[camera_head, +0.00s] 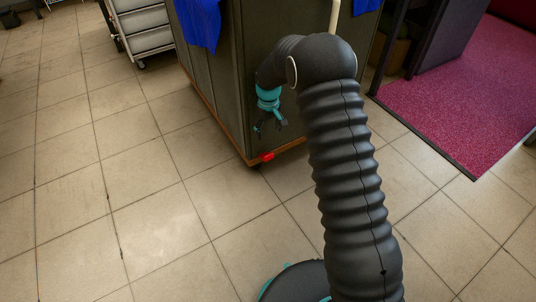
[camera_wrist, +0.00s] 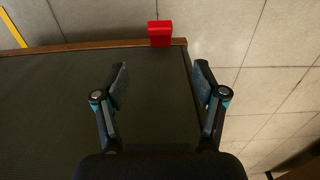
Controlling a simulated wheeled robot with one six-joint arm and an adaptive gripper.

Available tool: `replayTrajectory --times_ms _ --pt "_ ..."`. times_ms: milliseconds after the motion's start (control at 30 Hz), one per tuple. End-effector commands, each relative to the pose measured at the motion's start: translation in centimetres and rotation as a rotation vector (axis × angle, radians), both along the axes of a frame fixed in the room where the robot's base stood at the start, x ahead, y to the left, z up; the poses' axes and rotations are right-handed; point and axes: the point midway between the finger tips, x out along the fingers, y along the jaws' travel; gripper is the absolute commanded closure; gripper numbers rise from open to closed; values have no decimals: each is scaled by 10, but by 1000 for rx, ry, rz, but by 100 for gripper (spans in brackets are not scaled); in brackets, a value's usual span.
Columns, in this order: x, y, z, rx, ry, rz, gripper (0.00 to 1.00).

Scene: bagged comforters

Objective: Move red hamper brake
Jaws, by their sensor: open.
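The red brake (camera_head: 267,156) is a small red tab at the bottom corner of the dark hamper (camera_head: 215,75), just below its wooden base trim and near the floor. In the wrist view the red brake (camera_wrist: 160,33) shows as a red block at the top middle, against the wooden edge of the hamper (camera_wrist: 60,100). My gripper (camera_head: 270,128) hangs beside the hamper's corner, above the red brake and apart from it. In the wrist view my gripper (camera_wrist: 160,70) is open and empty, with the brake beyond and between its fingertips.
Blue cloth (camera_head: 200,22) hangs over the hamper's top. A white wheeled drawer cart (camera_head: 142,24) stands behind at the left. A magenta carpet (camera_head: 460,95) and dark furniture (camera_head: 430,35) lie at the right. The tiled floor (camera_head: 90,190) is clear at the left and front.

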Motion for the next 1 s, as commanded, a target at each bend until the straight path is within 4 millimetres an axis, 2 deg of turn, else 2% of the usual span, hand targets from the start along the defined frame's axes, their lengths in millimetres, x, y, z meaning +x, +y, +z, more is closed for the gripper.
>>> replayTrajectory --times_ms 167,700,833,1000 --pt "-1 0 -21 -1 3 1 29" --pt "-1 0 -116 -1 3 0 29" --pt "-1 0 -128 0 2 0 29" --pt "0 0 -135 0 0 0 29"
